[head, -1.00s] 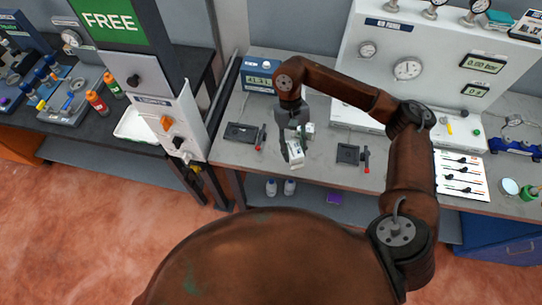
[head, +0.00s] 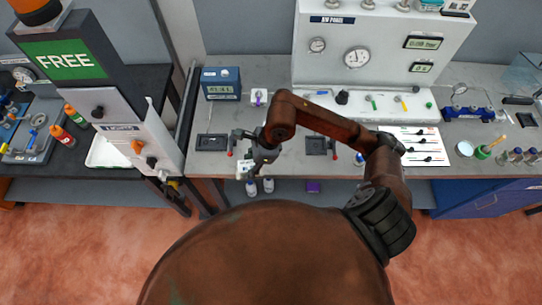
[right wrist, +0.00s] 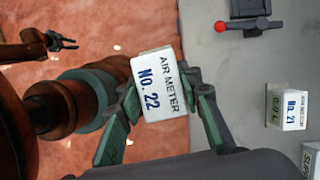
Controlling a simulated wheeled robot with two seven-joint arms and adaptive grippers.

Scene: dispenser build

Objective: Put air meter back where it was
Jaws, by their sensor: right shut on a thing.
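My right gripper (head: 258,160) is shut on a white air meter (head: 243,169) at the front edge of the grey table. In the right wrist view the fingers of the right gripper (right wrist: 162,100) clasp this air meter (right wrist: 158,85), marked NO. 22, with floor behind it. A second air meter (right wrist: 290,107), marked NO. 21, stands on the table, apart from the gripper. My left gripper (right wrist: 64,41) shows small at the upper left of the right wrist view, its fingers apart and empty. It is outside the head view.
Two black pads, left (head: 212,142) and right (head: 316,146), lie on the table with red-knobbed levers beside them. A blue display box (head: 221,83) and a white gauge panel (head: 385,45) stand at the back. Bottles (head: 268,184) stand on the shelf below.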

